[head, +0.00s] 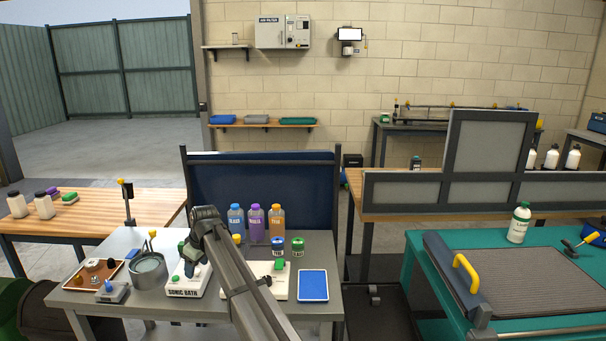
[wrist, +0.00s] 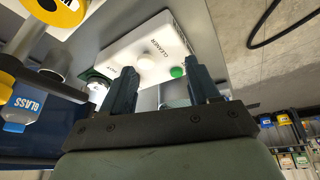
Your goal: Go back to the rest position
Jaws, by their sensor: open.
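My gripper (head: 188,268) hangs from the bent arm above the white sonic bath (head: 183,292) at the front of the grey table. In the wrist view its two dark fingers stand apart with nothing held between them (wrist: 163,76). I cannot tell how far the fingertips are above the box. My forearm hides part of the table to the right of the sonic bath.
A metal pot (head: 148,272) and a brown tray (head: 93,275) stand left of the bath. Blue, purple and orange bottles (head: 256,222) stand behind, before a dark blue panel (head: 262,175). A blue-topped tray (head: 313,285) lies right. Air above the table is mostly clear.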

